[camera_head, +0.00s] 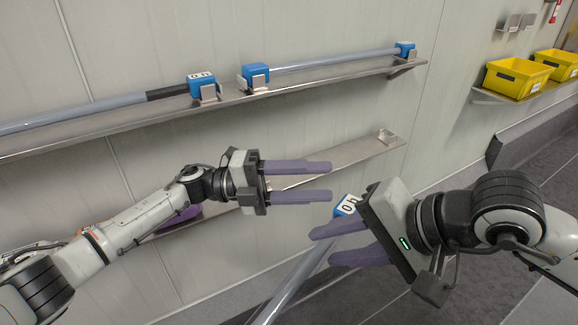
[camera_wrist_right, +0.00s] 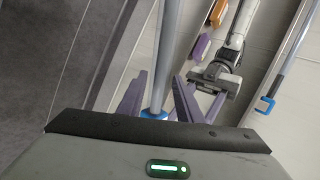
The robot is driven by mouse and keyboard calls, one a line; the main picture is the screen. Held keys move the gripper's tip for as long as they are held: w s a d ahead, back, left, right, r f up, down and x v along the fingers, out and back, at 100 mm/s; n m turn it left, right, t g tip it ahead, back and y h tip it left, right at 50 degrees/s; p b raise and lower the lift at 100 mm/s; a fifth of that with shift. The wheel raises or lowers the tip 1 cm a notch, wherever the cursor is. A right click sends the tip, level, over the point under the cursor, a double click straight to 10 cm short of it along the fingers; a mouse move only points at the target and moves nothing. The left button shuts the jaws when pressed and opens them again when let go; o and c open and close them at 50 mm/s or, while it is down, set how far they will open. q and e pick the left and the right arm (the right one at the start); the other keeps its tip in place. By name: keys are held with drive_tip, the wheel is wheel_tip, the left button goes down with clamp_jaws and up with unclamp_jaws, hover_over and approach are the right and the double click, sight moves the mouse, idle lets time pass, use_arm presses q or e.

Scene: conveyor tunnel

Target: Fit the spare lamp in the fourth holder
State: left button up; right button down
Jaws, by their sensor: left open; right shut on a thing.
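The spare lamp (camera_head: 288,287) is a long pale tube with a blue end cap (camera_head: 347,204) marked with digits. My right gripper (camera_head: 315,243) is shut on it near that cap, and the tube slants down out of frame. In the right wrist view the lamp (camera_wrist_right: 167,55) runs up between the fingers. My left gripper (camera_head: 331,181) is open and empty, just up and left of the cap. The lower shelf's left part is partly hidden by my left arm.
The upper shelf (camera_head: 310,85) carries two lamps, left (camera_head: 90,112) and right (camera_head: 330,60), their blue caps in metal holders. Yellow bins (camera_head: 515,78) stand on a side shelf at right. A purple object (camera_head: 178,218) is partly hidden behind my left arm.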

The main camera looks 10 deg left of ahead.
use_arm(q)
drive_tip(key=s+a+r+m+g+y, duration=0.4)
drive_tip(key=r+m+g+y, duration=0.2)
drive_tip(key=y, duration=0.5)
drive_tip(key=x, duration=1.2)
drive_tip(key=shift+a+f, duration=0.15)
drive_tip(key=shift+f, duration=0.1)
use_arm(e)
drive_tip(key=shift+r, duration=0.1)
use_arm(q)
drive_tip(key=shift+r, duration=0.1)
drive_tip(key=c, duration=1)
clamp_jaws()
use_arm(e)
drive_tip(key=c, duration=1.6)
unclamp_jaws()
drive_tip(key=o, duration=0.4)
